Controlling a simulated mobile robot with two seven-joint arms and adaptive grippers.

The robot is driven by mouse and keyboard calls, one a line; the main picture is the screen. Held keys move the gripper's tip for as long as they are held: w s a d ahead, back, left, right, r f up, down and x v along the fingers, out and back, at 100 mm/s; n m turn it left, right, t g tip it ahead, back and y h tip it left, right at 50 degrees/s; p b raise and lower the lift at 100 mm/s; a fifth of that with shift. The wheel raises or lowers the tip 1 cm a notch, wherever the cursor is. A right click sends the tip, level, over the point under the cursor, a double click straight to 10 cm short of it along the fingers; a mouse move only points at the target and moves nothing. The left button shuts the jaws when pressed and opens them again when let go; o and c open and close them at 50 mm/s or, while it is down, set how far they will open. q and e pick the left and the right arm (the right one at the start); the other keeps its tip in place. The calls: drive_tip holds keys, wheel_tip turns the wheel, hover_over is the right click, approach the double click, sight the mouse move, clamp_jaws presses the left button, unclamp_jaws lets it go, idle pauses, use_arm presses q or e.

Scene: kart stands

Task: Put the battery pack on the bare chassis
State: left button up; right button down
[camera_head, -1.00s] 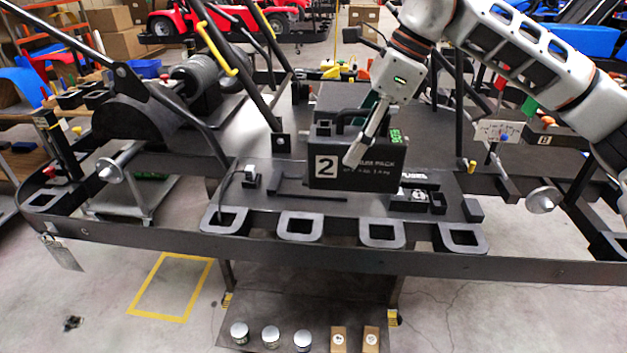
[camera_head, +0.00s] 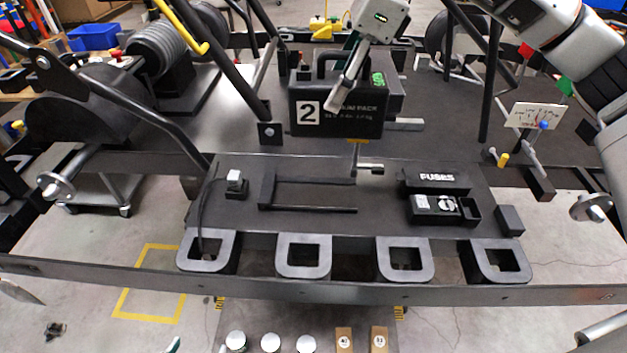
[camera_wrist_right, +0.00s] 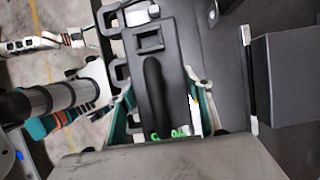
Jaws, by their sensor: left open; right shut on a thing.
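The black battery pack (camera_head: 338,113), marked with a white "2", hangs upright in the head view, just beyond the frame's front plate (camera_head: 300,222). My right gripper (camera_head: 346,82) is shut on its handle from above; the wrist view shows the handle (camera_wrist_right: 154,95) between the fingers. The pack's underside is hidden, and I cannot tell its exact height. The dark chassis frame has a front rail (camera_head: 330,290) and an empty black bracket (camera_head: 308,192) on its front plate. Only a fingertip of my left gripper (camera_head: 173,345) shows at the bottom edge; it is open.
A fuse box (camera_head: 436,182) and an open small box (camera_head: 436,208) lie on the plate, right of the bracket. Slanted bars (camera_head: 225,62) and (camera_head: 490,80) rise either side of the pack. Jars and tan blocks stand below the front rail.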

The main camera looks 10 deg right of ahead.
sight(358, 126)
drive_tip(key=shift+w+r, duration=0.2)
drive_tip(key=shift+w, duration=0.05)
drive_tip(key=shift+w+f, duration=0.15)
drive_tip(key=shift+f, duration=0.05)
wheel_tip(358, 126, down, 20)
drive_tip(key=shift+r, duration=0.25)
drive_tip(key=shift+f, duration=0.1)
idle(0.3)
drive_tip(key=c, duration=1)
unclamp_jaws()
drive_tip(key=shift+f, duration=0.15)
drive_tip(key=v, duration=1.2)
